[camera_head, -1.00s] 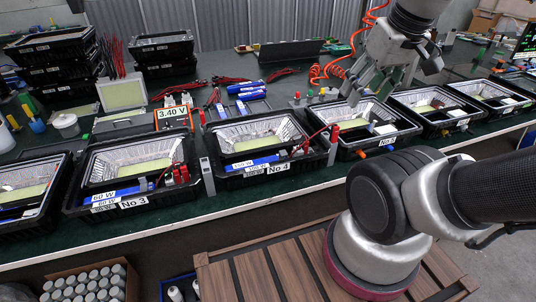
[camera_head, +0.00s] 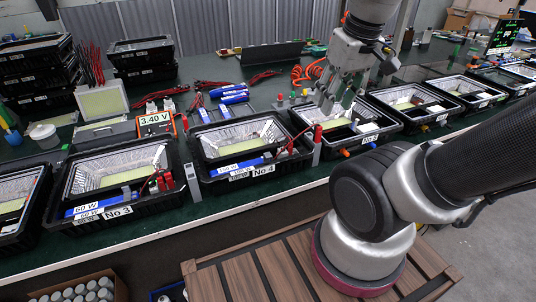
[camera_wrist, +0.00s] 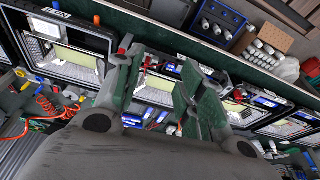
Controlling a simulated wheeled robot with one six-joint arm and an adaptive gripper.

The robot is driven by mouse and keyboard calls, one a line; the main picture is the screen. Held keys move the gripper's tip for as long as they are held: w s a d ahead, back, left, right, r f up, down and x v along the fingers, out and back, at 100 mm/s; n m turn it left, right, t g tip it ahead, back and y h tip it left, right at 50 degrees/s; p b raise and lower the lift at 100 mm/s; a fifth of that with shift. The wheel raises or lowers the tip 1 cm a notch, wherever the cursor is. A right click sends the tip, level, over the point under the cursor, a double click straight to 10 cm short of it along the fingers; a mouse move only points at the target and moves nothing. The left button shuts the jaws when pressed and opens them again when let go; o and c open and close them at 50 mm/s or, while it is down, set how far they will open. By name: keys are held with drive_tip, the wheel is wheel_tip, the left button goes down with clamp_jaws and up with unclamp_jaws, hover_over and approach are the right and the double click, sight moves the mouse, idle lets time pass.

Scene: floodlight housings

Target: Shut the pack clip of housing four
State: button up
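Housing four (camera_head: 196,160) is a black tray with a silver reflector, a yellowish panel and a "No 4" label (camera_head: 263,170) on its front. A blue pack (camera_head: 238,167) lies along its front edge. Red and black clip parts (camera_head: 290,140) stand at its right end; I cannot tell whether the clip is open or shut. My gripper (camera_head: 338,104) hangs above the housing to the right of housing four, fingers down. In the wrist view its fingers (camera_wrist: 158,58) are spread and empty, with a reflector housing (camera_wrist: 155,90) and red parts (camera_wrist: 147,62) seen between them.
Housing No 3 (camera_head: 55,208) stands to the left, with more housings in a row to the right. A grey post with a red top (camera_head: 317,140) stands right of housing four. A 3.40 V meter (camera_head: 155,120) and blue cells (camera_head: 232,93) lie behind. Stacked trays (camera_head: 35,75) stand at the back left.

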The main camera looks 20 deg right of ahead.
sight(269, 155)
drive_tip(key=w+a+f+g, duration=0.1)
drive_tip(key=w+a+f, duration=0.2)
drive_tip(key=w+f, duration=0.1)
drive_tip(key=w+a+f+g, duration=0.1)
drive_tip(key=w+a+f, duration=0.2)
drive_tip(key=w+f, duration=0.1)
drive_tip(key=w+a+f+g, duration=0.1)
drive_tip(key=w+a+f, duration=0.2)
drive_tip(key=w+f, duration=0.1)
drive_tip(key=shift+a+f, duration=0.25)
drive_tip(key=shift+a, duration=0.05)
drive_tip(key=shift+w+m, duration=0.15)
drive_tip(key=shift+m, duration=0.25)
wheel_tip(269, 155, down, 8)
drive_tip(key=shift+r, duration=0.15)
clamp_jaws()
